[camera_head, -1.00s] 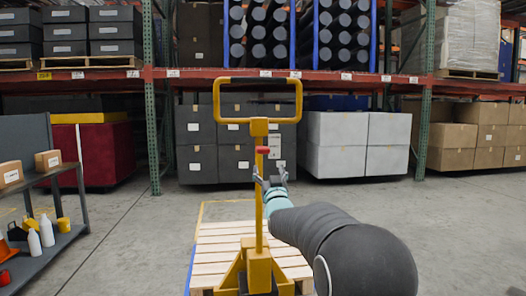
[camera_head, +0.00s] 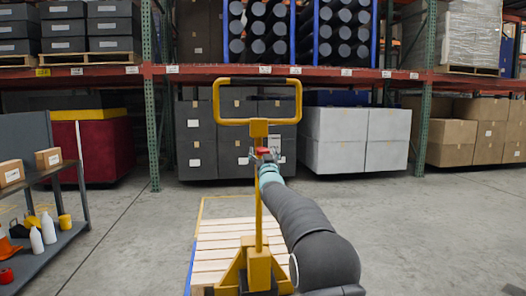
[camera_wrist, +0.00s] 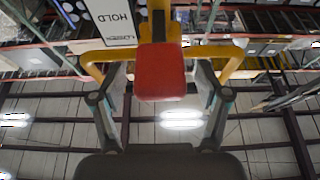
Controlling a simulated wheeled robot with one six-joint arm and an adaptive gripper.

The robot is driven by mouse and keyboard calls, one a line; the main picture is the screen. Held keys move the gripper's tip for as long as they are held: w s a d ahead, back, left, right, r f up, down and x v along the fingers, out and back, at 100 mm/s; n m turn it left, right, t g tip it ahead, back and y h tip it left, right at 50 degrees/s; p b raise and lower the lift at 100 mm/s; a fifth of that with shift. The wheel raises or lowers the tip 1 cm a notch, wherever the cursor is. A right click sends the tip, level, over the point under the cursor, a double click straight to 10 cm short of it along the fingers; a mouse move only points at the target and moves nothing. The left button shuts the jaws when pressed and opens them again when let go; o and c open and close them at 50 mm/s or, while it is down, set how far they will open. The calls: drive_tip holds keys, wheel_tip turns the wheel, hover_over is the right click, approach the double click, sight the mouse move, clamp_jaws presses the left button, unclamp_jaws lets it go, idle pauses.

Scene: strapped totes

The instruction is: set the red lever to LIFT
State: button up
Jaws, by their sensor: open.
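The red lever (camera_head: 264,151) sits on the yellow post of the pallet jack, below its loop handle (camera_head: 257,121). In the wrist view the lever's red grip (camera_wrist: 160,72) fills the upper middle, between the two fingers. My gripper (camera_head: 267,156) is open around the lever; in the wrist view the open gripper (camera_wrist: 160,98) has one finger on each side, with gaps to the lever. A white label (camera_wrist: 112,20) with HOLD on it shows left of the lever. No LIFT marking is readable.
A wooden pallet (camera_head: 215,250) lies under the jack. A grey shelf cart (camera_head: 45,235) with boxes and bottles stands at left. Racks with dark bins (camera_head: 197,140) and white boxes (camera_head: 337,140) stand behind. The floor at right is clear.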

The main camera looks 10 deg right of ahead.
drive_tip(key=shift+w, duration=0.15)
clamp_jaws()
drive_tip(key=f+t+b, duration=0.1)
drive_tip(key=b, duration=0.3)
drive_tip(key=shift+f, duration=0.3)
drive_tip(key=shift+w+f+t+b, duration=0.2)
drive_tip(key=shift+f+t+b, duration=0.3)
drive_tip(key=shift+t+b, duration=0.6)
drive_tip(key=shift+w+f+t+b, duration=0.2)
drive_tip(key=shift+f+t+b, duration=0.25)
drive_tip(key=shift+t+b, duration=0.6)
